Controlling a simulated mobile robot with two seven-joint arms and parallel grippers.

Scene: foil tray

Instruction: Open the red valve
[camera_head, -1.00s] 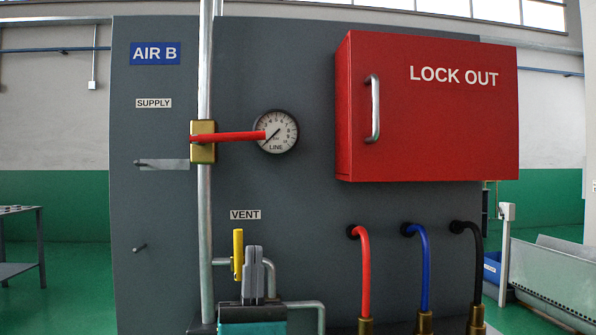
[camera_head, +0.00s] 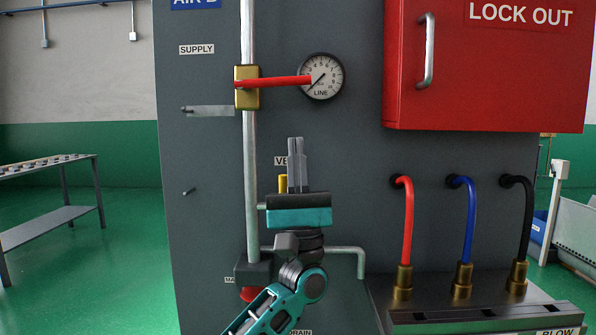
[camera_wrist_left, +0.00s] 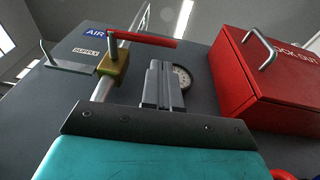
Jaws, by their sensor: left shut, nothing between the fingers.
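The red valve is a brass body (camera_head: 247,87) on the vertical steel pipe with a red lever handle (camera_head: 275,82) beside the SUPPLY label. The lever lies across the pipe, pointing right, its tip by the round LINE gauge (camera_head: 321,77). In the left wrist view the red lever (camera_wrist_left: 148,40) and brass body (camera_wrist_left: 114,66) are up ahead, left of the fingers. My left gripper (camera_head: 295,152) is shut and empty, fingers pointing up, below the lever and apart from it. My right gripper is not in view.
The red LOCK OUT box (camera_head: 480,75) juts out on the right with a metal handle (camera_head: 427,52). Red (camera_head: 408,225), blue (camera_head: 468,225) and black (camera_head: 528,225) hoses hang below it. A peg with a grey strip (camera_head: 208,110) sits left of the pipe. A table (camera_head: 55,218) stands far left.

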